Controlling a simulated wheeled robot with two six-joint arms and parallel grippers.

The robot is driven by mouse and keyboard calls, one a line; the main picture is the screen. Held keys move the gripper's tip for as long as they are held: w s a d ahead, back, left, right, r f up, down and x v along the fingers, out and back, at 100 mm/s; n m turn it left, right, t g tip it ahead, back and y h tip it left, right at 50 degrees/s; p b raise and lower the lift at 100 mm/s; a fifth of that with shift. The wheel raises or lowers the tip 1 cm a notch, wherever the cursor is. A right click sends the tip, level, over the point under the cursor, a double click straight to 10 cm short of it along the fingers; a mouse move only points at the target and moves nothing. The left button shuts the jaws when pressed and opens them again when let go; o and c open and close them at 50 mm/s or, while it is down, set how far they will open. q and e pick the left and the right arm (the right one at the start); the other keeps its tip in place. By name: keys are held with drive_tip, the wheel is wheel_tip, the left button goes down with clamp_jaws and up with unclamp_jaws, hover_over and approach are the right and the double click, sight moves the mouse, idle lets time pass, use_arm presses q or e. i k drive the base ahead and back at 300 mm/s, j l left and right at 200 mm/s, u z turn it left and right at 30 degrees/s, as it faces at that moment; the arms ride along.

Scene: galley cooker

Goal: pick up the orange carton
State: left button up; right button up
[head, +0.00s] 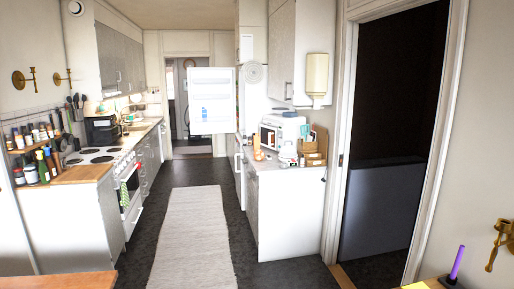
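I cannot clearly make out an orange carton. A small orange item (257,142) stands on the right counter, in front of the microwave, but it is too small to tell whether it is a carton. The white fridge door (222,82) stands open at the far end of the right row. A small blue-and-white item (208,113) shows on it. Neither of my grippers shows in the head view.
A light runner (195,235) lies along the clear dark floor between the counters. The cooker (92,156) is at left, the microwave (280,130) at right. A wooden edge (55,286) and a purple candle (457,263) are near me. A doorway opens at right.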

sight(256, 139)
drive_tip(key=i+j+u, duration=0.15)
drive_tip(key=i+u, duration=0.3)
drive_tip(key=i, duration=0.4)
drive_tip(key=i+u, duration=0.1)
drive_tip(key=i, duration=1.7)
drive_tip(key=i+z, duration=0.2)
drive_tip(key=i, duration=0.3)
drive_tip(key=i+j+z, duration=0.2)
drive_tip(key=i, duration=0.25)
drive_tip(key=i+j+z, duration=0.2)
drive_tip(key=i, duration=0.3)
drive_tip(key=i+j+z, duration=0.2)
drive_tip(key=z, duration=0.2)
drive_tip(key=i+j+z, duration=0.25)
drive_tip(key=z, duration=0.15)
drive_tip(key=i+j+z, duration=0.4)
drive_tip(key=j+z, duration=0.45)
drive_tip(key=i+l, duration=0.05)
drive_tip(key=l, duration=0.05)
